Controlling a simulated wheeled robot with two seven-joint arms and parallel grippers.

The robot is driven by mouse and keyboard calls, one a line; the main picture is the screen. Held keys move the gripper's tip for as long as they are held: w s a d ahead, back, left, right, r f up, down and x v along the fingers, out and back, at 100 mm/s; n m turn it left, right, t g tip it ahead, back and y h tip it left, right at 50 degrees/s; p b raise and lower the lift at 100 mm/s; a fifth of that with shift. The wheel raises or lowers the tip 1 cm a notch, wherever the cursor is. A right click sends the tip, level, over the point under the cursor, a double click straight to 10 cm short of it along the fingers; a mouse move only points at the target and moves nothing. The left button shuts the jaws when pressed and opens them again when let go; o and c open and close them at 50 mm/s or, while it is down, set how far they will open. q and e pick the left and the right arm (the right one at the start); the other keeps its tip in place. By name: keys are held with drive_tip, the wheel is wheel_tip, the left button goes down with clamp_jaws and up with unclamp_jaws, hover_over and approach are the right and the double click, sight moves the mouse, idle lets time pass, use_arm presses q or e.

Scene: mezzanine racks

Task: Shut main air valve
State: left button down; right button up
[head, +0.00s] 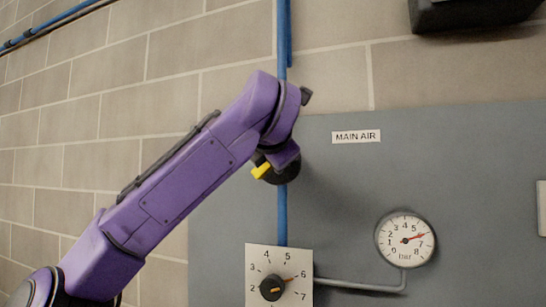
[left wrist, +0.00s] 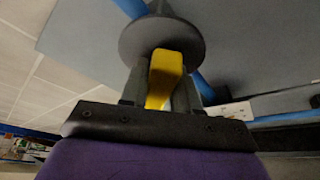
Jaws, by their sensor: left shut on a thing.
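The main air valve has a yellow lever (head: 261,170) in front of a blue vertical pipe (head: 282,215), below and left of the "MAIN AIR" label (head: 356,136). In the left wrist view the yellow lever (left wrist: 163,78) sits between the fingers of my left gripper (left wrist: 161,92), with a dark round valve body (left wrist: 161,36) behind it. My left gripper is shut on the lever. In the head view my purple arm reaches in from the left and hides part of the valve and the gripper fingers. My right gripper is not seen.
A pressure gauge (head: 405,240) on the grey panel (head: 470,160) has its red needle pointing right. A numbered dial with a black knob (head: 272,287) sits below the valve. A dark box (head: 470,10) is at the top right.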

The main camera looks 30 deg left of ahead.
use_arm(q)
drive_tip(key=m+y, duration=0.2)
drive_tip(key=m, duration=0.1)
drive_tip(key=shift+d+f, duration=0.1)
drive_tip(key=shift+f, duration=0.05)
drive_tip(key=shift+f+m+t+y+b, duration=0.1)
drive_tip(key=shift+m+t+y+b, duration=0.25)
drive_tip(key=shift+m, duration=0.6)
drive_tip(key=shift+f+m+t+y+b, duration=0.1)
drive_tip(key=shift+m+t+y, duration=0.25)
drive_tip(key=shift+m, duration=0.6)
drive_tip(key=shift+w, duration=0.1)
drive_tip(key=c, duration=0.9)
unclamp_jaws()
drive_tip(key=shift+c, duration=0.2)
drive_tip(key=b+v, duration=0.3)
drive_tip(key=v, duration=0.7)
drive_tip(key=shift+s+d+b, duration=0.15)
drive_tip(key=shift+s+b, duration=0.15)
